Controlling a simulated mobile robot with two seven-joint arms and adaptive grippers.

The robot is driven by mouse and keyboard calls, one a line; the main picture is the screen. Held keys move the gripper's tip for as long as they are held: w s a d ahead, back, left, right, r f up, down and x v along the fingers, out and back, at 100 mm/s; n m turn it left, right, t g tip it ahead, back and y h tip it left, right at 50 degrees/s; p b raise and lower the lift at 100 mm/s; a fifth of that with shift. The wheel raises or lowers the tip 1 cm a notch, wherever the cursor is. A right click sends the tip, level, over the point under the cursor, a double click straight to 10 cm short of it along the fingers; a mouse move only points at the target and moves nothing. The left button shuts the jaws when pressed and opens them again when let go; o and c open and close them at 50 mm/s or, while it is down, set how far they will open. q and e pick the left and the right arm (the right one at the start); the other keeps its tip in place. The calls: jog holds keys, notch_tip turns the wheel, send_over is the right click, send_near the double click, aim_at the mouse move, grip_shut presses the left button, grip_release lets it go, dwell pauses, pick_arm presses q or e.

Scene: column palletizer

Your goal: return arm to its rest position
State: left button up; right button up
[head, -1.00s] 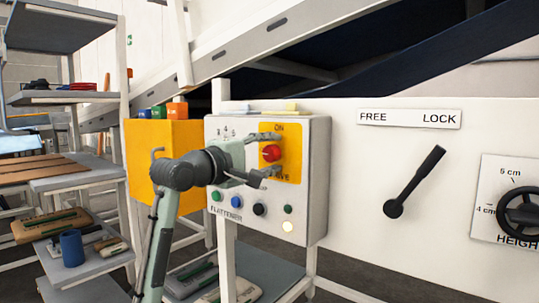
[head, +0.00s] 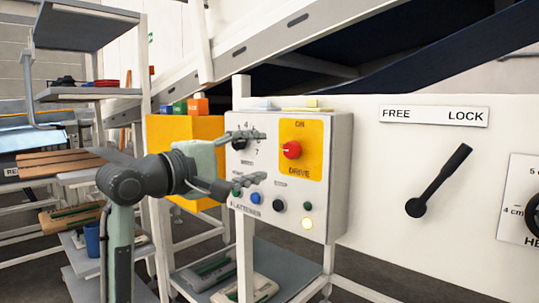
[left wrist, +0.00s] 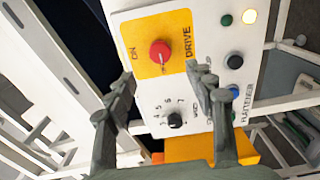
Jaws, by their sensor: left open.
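My left gripper (head: 252,157) is open and empty in front of the left part of the control box (head: 343,170). Its fingers partly cover the numbered dial and the label beside the lower buttons. The red knob (head: 292,150) on the yellow DRIVE plate (head: 313,148) is clear of the fingers. In the left wrist view the open fingers (left wrist: 160,95) frame the black numbered dial (left wrist: 175,120), with the red knob (left wrist: 160,52) beyond them. I cannot see my right gripper.
A yellow box (head: 185,130) stands left of the control box. A black lever (head: 438,182) sits under FREE and LOCK, pointing toward LOCK. A shelf rack (head: 90,94) with boards and tools is at the left. A lower grey shelf (head: 285,262) holds several items.

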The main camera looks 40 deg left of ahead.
pick_arm(q)
jog(key=shift+s, duration=0.45)
